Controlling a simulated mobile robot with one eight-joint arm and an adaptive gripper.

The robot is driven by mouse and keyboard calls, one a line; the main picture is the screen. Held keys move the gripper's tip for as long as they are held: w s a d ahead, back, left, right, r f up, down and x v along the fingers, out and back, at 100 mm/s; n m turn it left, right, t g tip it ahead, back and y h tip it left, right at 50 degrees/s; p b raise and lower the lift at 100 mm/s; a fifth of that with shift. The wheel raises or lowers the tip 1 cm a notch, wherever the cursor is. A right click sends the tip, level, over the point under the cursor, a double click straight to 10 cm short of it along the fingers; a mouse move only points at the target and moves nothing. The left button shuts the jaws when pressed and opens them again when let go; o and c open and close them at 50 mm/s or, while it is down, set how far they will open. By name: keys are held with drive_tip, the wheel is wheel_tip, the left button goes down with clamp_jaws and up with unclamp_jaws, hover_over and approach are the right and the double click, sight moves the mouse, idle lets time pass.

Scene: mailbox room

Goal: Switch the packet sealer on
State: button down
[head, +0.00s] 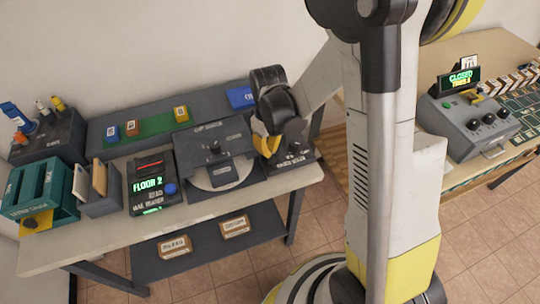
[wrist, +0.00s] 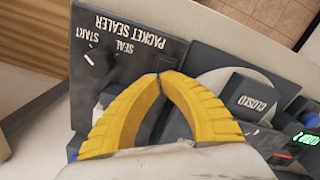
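The packet sealer (wrist: 140,30) is a dark panel in the wrist view, with white PACKET SEALER, SEAL and START lettering. Its round dark knob (wrist: 98,62) is at the left, close to the START lettering; its exact setting is hard to read. In the head view the sealer (head: 297,158) is at the right end of the table, partly behind my gripper. My gripper (wrist: 159,76) has yellow fingers whose tips meet over the panel, right of the knob and apart from it in the picture. Nothing shows held. In the head view my gripper (head: 266,147) is over the sealer's left side.
Left of the sealer is a grey unit with a round plate and a CLOSED block (head: 223,174). A FLOOR 2 display box (head: 152,184), green rack (head: 40,190) and grey ledge (head: 100,128) are farther left. A control console (head: 468,125) stands on another table at right.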

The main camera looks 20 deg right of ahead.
drive_tip(key=shift+r+p, duration=2.4)
drive_tip(key=shift+r, duration=1.05)
drive_tip(key=s+r+m+t+b, duration=0.2)
drive_tip(key=s+r+m+t, duration=0.4)
drive_tip(key=s+r, duration=0.6)
drive_tip(key=shift+s+r+t, duration=0.4)
drive_tip(key=shift+r+t, duration=0.2)
drive_tip(key=shift+r, duration=1.4)
